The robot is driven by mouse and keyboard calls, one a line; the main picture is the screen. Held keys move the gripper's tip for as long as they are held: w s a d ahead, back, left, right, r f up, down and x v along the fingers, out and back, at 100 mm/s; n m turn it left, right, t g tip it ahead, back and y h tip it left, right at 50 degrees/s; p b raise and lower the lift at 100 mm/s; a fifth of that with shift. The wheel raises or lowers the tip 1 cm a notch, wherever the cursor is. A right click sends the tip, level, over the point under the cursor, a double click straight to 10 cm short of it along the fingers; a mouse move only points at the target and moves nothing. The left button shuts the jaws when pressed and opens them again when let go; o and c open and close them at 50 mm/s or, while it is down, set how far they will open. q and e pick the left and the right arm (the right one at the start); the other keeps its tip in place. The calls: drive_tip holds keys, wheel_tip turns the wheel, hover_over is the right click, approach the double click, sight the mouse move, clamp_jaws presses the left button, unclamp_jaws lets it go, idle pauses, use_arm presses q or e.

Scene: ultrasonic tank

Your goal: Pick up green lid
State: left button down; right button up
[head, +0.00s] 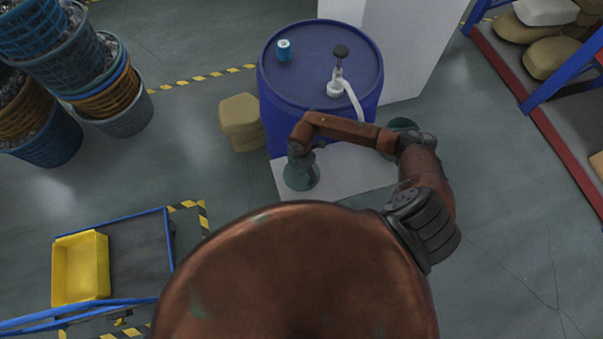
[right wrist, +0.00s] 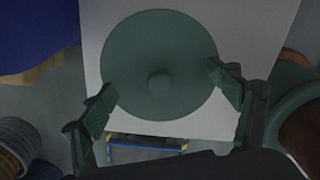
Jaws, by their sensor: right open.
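The green lid (right wrist: 150,48) is a round, dark green disc with a small knob in its middle. It lies on a white surface (right wrist: 245,30) and fills the upper middle of the right wrist view. In the head view it shows as a green round shape (head: 302,180) on the white top, partly hidden by my right wrist. My right gripper (right wrist: 162,82) is open and empty, one finger at each side of the lid's lower half; contact cannot be told. In the head view the right gripper (head: 299,160) is over the lid. My left gripper is not in view.
A blue barrel (head: 290,80) with a pump stands behind the white top (head: 345,165). A tan sack (head: 240,120) is left of it. Another green shape (head: 403,125) shows behind my right arm. A yellow bin (head: 80,268) on a cart and stacked baskets stand left; a shelf stands right.

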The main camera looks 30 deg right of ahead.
drive_tip(key=shift+s+f, duration=0.1)
clamp_jaws()
idle(0.8)
